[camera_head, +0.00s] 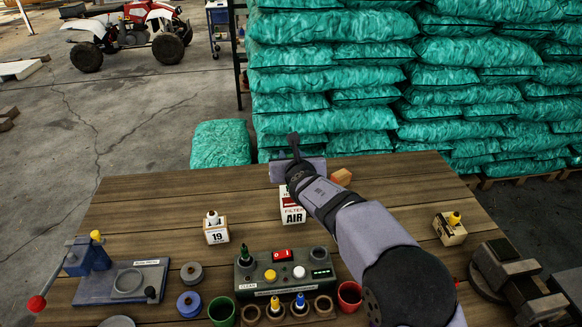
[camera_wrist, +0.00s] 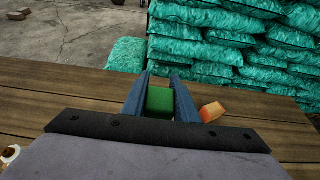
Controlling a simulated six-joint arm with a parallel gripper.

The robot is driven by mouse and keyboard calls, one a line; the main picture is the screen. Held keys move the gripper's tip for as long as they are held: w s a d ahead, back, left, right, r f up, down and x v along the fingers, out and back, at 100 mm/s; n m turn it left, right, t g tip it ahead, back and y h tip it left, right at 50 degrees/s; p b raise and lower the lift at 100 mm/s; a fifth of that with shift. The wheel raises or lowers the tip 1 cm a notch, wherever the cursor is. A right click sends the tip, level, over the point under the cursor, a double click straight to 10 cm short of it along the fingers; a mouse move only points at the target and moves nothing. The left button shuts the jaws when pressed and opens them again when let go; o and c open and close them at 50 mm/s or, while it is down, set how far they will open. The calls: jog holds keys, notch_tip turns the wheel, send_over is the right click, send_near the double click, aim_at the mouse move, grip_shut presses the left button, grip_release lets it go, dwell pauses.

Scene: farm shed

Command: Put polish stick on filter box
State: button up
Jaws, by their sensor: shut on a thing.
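A green block (camera_wrist: 160,101), which looks like the polish stick, sits between the two blue-grey fingers of my gripper (camera_wrist: 160,82). The fingers touch it on both sides. In the head view the palm of my gripper shows past the filter box, at the far edge of the table, and the block is hidden there. The filter box (camera_head: 291,213) is white with red and black print reading FILTER and AIR. It stands upright on the table, on the near side of my gripper, and my wrist partly covers its top.
An orange block (camera_head: 341,177) lies right of my gripper; it also shows in the wrist view (camera_wrist: 211,111). A box marked 19 (camera_head: 216,232) stands left of the filter box. A control unit (camera_head: 285,272) is at the front. The table's far left is clear.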

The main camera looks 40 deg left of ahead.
jog(key=shift+f+b, duration=0.45)
jog(key=shift+f, duration=0.9)
jog(key=shift+f, duration=0.2)
jog(key=o, duration=1.1)
jog(key=shift+o, duration=0.2)
jog(key=shift+r, duration=0.2)
jog(key=shift+s+d+r+b, duration=0.15)
jog(key=shift+s+d+b, duration=0.25)
jog(key=shift+s+b, duration=0.1)
jog(key=b+v, duration=0.3)
jog(key=v, duration=0.7)
jog(key=shift+s+d+r, duration=0.15)
jog(key=shift+d+r, duration=0.1)
